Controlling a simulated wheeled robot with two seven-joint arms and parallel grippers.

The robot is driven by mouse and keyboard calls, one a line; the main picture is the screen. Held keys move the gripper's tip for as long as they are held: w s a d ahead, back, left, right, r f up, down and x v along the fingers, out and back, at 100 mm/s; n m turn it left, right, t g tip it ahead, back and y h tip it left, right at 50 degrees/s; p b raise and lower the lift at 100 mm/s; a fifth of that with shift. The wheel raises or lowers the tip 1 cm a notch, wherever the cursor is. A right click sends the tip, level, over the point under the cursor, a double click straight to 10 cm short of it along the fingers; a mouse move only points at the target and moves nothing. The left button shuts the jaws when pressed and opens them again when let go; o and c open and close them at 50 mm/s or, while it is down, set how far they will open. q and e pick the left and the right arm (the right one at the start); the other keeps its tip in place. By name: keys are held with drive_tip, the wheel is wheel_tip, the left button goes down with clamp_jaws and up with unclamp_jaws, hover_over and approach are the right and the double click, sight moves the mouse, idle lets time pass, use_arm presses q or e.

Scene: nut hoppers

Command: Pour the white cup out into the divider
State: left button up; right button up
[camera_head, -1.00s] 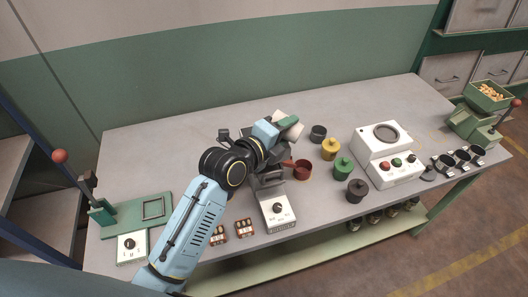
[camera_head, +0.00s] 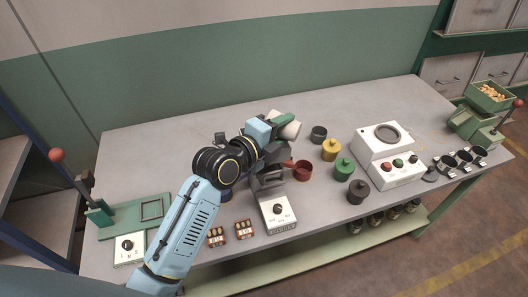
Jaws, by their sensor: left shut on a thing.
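The white cup (camera_head: 291,130) shows in the head view above the middle of the table, lying tilted at the end of my left arm. My left gripper (camera_head: 279,128) is shut on it; the fingers are partly hidden by my wrist, and a green part lies along the cup. The cup's mouth and contents cannot be made out. Below it stands a grey device (camera_head: 270,181) with a white dial box (camera_head: 278,212) in front; I cannot tell whether this is the divider. My right gripper is not in view.
A red-brown handled cup (camera_head: 302,171) stands close right of the grey device. A white machine (camera_head: 388,153) and green nut hopper (camera_head: 488,96) stand right. The back left is clear.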

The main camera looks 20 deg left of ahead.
use_arm(q)
drive_tip(key=shift+a+f+n+b, duration=0.1)
drive_tip(key=shift+f+n+b, duration=0.15)
drive_tip(key=shift+n+b, duration=0.1)
idle(0.3)
drive_tip(key=shift+w+a+r+n+t+h+b, duration=0.1)
drive_tip(key=shift+a+r+n+t+h+b, duration=0.3)
drive_tip(key=shift+n+h, duration=0.45)
idle(1.1)
drive_tip(key=shift+w+a+r+n+t+b, duration=0.15)
drive_tip(key=shift+a+r+n+b, duration=0.15)
drive_tip(key=shift+n, duration=0.3)
drive_tip(key=shift+s+a+r+n+t+b, duration=0.15)
drive_tip(key=shift+n+b, duration=0.2)
drive_tip(key=shift+n, duration=0.25)
idle(1.0)
